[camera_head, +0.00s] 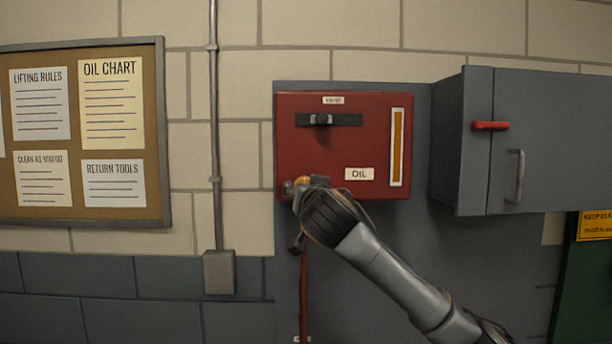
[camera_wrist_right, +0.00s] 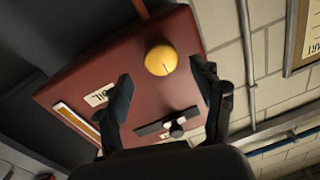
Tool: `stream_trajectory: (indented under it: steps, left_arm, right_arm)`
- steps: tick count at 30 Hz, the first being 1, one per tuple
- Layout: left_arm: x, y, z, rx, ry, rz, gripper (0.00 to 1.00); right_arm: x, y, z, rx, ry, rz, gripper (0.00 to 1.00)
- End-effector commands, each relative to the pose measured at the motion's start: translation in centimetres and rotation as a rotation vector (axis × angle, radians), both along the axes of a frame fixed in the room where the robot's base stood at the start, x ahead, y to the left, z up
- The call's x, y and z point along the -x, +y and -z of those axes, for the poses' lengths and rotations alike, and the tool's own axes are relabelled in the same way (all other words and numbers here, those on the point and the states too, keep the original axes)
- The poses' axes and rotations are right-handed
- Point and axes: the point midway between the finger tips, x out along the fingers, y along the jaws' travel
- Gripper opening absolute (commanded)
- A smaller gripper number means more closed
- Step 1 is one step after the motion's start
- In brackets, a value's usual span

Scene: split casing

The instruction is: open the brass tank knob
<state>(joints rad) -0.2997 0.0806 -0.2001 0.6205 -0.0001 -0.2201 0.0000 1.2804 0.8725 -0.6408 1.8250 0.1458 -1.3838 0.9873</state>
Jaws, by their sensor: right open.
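The brass knob (camera_wrist_right: 161,60) is a round yellow knob on the red oil tank (camera_wrist_right: 75,85). In the head view only a little of the knob (camera_head: 301,181) shows at the lower left of the tank (camera_head: 300,150); my gripper hides the rest. My right gripper (camera_head: 299,190) is in front of that corner. In the right wrist view my right gripper (camera_wrist_right: 161,76) is open, with one finger on each side of the knob. Both fingers look apart from it; the depth is hard to tell. My left gripper is in neither view.
A dark slotted plate with a small valve handle (camera_head: 321,119) sits higher on the tank, beside a sight gauge (camera_head: 397,147). A grey cabinet (camera_head: 540,130) with a red latch (camera_head: 490,126) juts out on the right. A red pipe (camera_head: 303,290) runs below the tank.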

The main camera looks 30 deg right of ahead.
Motion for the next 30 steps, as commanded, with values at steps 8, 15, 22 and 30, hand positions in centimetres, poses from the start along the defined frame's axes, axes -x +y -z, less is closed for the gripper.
stream_trajectory:
  steps: [8,15,22,30]
  left_arm:
    - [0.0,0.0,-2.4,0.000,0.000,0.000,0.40]
    - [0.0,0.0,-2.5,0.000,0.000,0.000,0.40]
    - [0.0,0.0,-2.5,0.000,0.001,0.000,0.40]
    - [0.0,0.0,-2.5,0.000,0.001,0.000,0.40]
  right_arm:
    - [-3.3,-1.7,-0.2,0.001,0.001,0.002,0.67]
    - [-3.9,-1.9,0.1,0.001,0.000,0.000,0.67]
    - [-3.8,-1.9,0.1,0.001,-0.001,-0.001,0.49]
    - [-3.8,-1.9,0.0,0.001,0.000,0.000,0.13]
